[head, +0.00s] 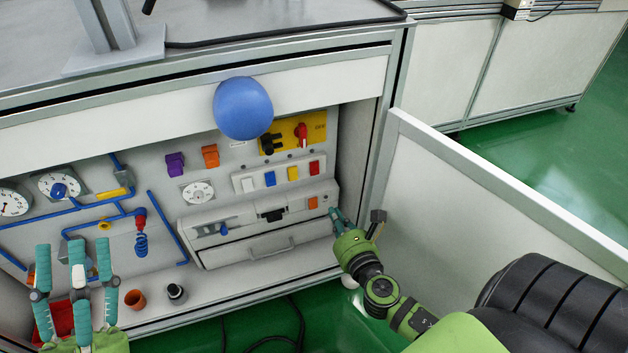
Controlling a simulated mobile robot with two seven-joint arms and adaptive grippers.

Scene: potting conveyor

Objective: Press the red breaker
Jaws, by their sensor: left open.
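The red breaker (314,168) is the rightmost in a row on a pale strip on the cabinet's back panel, beside a yellow breaker (293,173), a blue one (270,178) and a white one (248,185). My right gripper (337,215) is at the cabinet's right side, lower than the red breaker and apart from it in the picture. Its fingers are small and partly overlapping, so I cannot tell if they are open. My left gripper (74,258) is at the lower left, open with its fingers up, far from the breaker.
A blue ball-like thing (243,108) shows in front of the cabinet's upper edge. A red rotary switch (302,134) sits on a yellow plate above the breakers. An open door panel (430,205) stands at the right. An orange cup (135,299) stands on the cabinet's bottom ledge.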

